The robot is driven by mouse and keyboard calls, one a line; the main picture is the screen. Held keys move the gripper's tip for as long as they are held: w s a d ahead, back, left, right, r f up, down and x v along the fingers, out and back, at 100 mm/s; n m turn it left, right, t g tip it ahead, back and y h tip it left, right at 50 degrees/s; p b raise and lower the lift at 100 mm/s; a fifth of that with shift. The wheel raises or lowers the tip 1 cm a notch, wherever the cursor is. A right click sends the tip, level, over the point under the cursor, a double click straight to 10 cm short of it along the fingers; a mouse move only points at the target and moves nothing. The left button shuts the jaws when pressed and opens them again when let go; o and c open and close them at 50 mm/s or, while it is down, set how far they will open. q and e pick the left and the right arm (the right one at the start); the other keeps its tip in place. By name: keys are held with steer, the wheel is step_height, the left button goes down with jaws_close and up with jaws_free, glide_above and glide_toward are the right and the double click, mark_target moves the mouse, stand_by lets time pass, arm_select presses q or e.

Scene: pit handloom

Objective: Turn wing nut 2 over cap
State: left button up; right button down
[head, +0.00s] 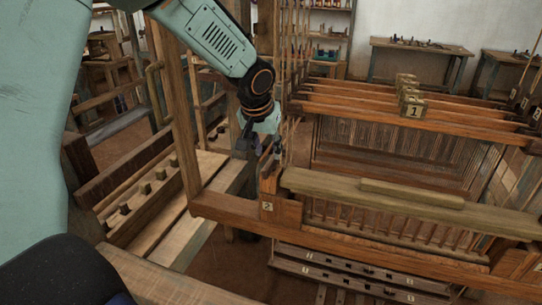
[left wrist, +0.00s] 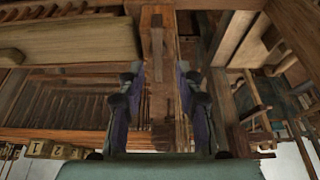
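The plate marked 2 (head: 267,206) is on the loom's front wooden beam in the head view. A short wooden upright (head: 268,182) stands just above it, at the left end of the pale cap beam (head: 370,198). My left gripper (head: 262,150) is at the top of this upright. In the left wrist view its two fingers (left wrist: 160,85) are apart, with a narrow wooden piece (left wrist: 157,50) between them. I see no clear grip on it. I cannot make out wing nut 2 for certain. My right gripper is in neither view.
Crossbars with blocks, one marked 1 (head: 413,108), lie behind the cap beam. A tall wooden post (head: 177,110) stands left of my left gripper. A bench with several pegs (head: 146,188) is at the left. Tables (head: 420,45) stand along the back wall.

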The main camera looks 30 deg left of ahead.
mark_target(270, 160)
arm_select(q)
steer(key=x, duration=0.4)
steer(key=shift+w+d+f, duration=0.15)
steer(key=shift+w, duration=0.15)
steer(key=shift+f, duration=0.2)
steer(key=shift+s, duration=0.15)
steer(key=shift+r, duration=0.1)
steer(key=shift+c, duration=0.4)
